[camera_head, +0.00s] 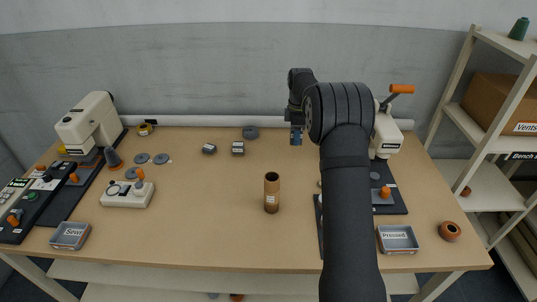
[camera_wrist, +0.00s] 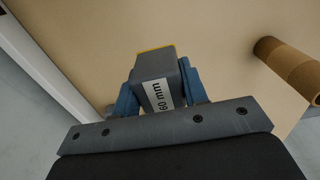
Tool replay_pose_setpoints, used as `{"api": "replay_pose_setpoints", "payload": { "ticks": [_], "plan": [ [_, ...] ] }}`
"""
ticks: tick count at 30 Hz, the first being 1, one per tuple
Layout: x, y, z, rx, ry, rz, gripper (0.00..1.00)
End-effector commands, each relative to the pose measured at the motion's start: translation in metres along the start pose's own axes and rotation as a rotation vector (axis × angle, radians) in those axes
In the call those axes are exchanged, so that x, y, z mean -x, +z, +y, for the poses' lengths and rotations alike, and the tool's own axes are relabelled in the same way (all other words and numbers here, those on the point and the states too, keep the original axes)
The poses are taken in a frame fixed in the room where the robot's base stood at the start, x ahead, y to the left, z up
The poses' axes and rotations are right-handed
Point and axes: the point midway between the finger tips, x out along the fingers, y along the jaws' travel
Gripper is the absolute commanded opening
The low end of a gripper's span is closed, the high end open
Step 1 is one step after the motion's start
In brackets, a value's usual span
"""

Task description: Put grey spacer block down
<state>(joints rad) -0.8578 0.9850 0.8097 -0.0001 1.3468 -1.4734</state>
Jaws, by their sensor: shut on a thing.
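My gripper (camera_wrist: 158,92) is shut on a grey spacer block (camera_wrist: 152,68) with a white "60 mm" label and a yellow edge. The block sits between the blue finger pads in the wrist view, with the tan table top (camera_wrist: 215,30) beyond it. In the head view my gripper (camera_head: 296,136) is above the back of the table, right of centre. The held block is hard to make out there. How far the block is from the table is not clear.
Two small dark labelled blocks (camera_head: 238,148) (camera_head: 209,149) and a dark round piece (camera_head: 250,133) lie to the left. A brown roll (camera_head: 271,192) stands upright mid-table. A white machine (camera_head: 386,132) is at the right, and a long white tube (camera_head: 220,120) runs along the back.

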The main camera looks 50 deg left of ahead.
Motion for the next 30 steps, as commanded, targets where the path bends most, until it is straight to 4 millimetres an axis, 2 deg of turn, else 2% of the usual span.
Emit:
{"api": "replay_pose_setpoints", "payload": {
  "ticks": [3,10,24,30],
  "plan": [
    [-0.001,0.003,0.017,0.013,0.002,0.000,0.14],
    [-0.005,0.000,0.031,0.026,-0.001,0.000,0.14],
    [-0.061,-0.087,0.062,0.028,0.000,0.000,0.14],
    [-0.070,-0.103,0.068,0.025,0.001,0.000,0.14]
  ]
}}
